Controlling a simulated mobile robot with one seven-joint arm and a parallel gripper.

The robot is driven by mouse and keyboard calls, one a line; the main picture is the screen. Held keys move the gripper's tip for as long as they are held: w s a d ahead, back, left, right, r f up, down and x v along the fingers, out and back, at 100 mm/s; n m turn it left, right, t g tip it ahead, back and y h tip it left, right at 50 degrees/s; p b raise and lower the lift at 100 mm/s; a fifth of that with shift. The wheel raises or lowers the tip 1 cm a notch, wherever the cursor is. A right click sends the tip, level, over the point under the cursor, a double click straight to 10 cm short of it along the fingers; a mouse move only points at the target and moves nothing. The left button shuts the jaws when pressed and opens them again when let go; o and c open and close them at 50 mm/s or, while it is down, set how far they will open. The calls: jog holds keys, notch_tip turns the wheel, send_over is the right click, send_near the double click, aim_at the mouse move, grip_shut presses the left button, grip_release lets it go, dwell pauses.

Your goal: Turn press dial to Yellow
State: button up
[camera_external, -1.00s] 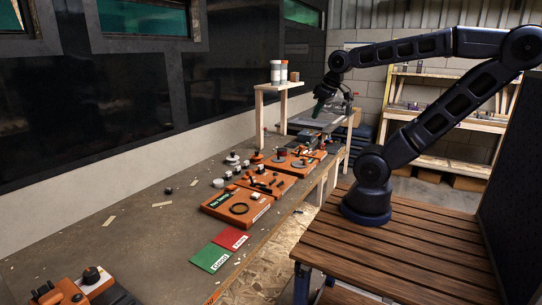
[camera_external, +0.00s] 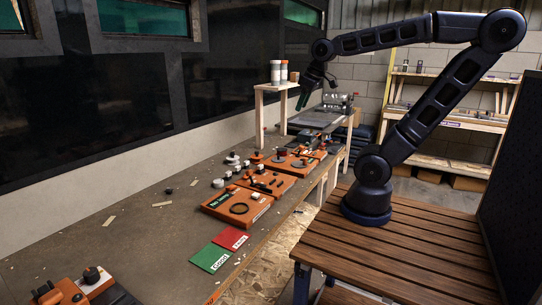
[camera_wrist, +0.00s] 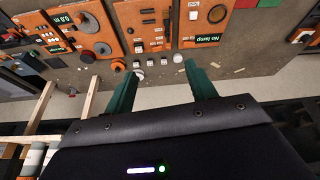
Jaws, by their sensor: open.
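My gripper (camera_external: 303,97) hangs above the far end of the workbench in the external view, near the wooden shelf stand. In the wrist view its two green fingers (camera_wrist: 161,86) are spread apart with nothing between them. Below it are orange panels. One panel (camera_wrist: 112,38) has a grey round dial (camera_wrist: 88,24) and a small display. I cannot tell which control is the press dial, and no yellow marking is readable. At the lower left of the external view, an orange unit (camera_external: 102,287) carries a black knob (camera_external: 91,274).
The workbench (camera_external: 130,240) also holds loose white and black pieces, a green card (camera_external: 210,257) and a red card (camera_external: 232,239). The shelf stand (camera_external: 282,87) carries bottles close to my gripper. The bench's left middle is mostly clear.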

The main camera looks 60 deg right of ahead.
jog(key=w+a+r+n+g, duration=0.1)
jog(key=w+a+r+n, duration=0.2)
jog(key=w+a, duration=0.5)
jog(key=w+a+r+n, duration=0.2)
jog(key=w+a, duration=0.3)
jog(key=w, duration=0.5)
jog(key=w+a+f+n+g, duration=0.1)
jog(key=w+a+f+n, duration=0.1)
jog(key=w+a, duration=0.7)
jog(key=w+a+f+n+g, duration=0.1)
jog(key=w+a+f+n, duration=0.2)
jog(key=a, duration=0.9)
jog(key=n+g, duration=0.1)
jog(key=n, duration=0.7)
send_near(90, 271)
jog(key=shift+w+a, duration=0.15)
notch_tip(90, 271, down, 10)
jog(key=shift+f, duration=0.1)
